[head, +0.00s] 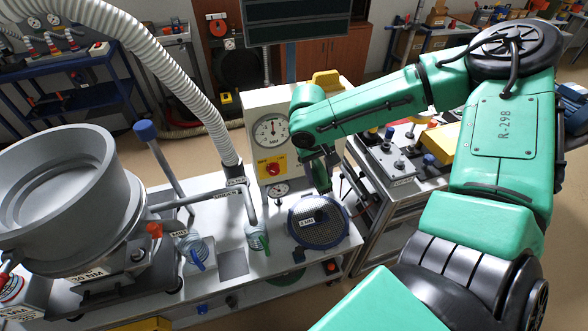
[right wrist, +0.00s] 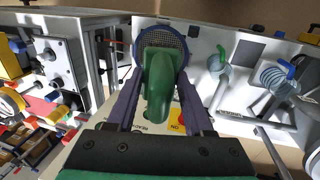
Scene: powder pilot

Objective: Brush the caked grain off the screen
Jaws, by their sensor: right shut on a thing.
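The screen (head: 318,222) is a round mesh disc with a dark blue rim and a small white label, lying on the right end of the white bench. In the right wrist view its mesh (right wrist: 173,36) shows beyond the gripper, partly hidden. My right gripper (head: 318,158) is above the screen, in front of the dial panel, pointing down. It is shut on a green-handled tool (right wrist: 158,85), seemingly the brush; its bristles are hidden. The tool (head: 321,177) appears clear of the mesh in the head view. Caked grain is too small to make out. My left gripper is out of view.
A panel with a dial (head: 270,132) and red knob stands just left of my right gripper. Glass jars (head: 257,238) stand left of the screen. A large grey metal drum (head: 65,190) fills the left. A cart (head: 400,165) stands right of the bench.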

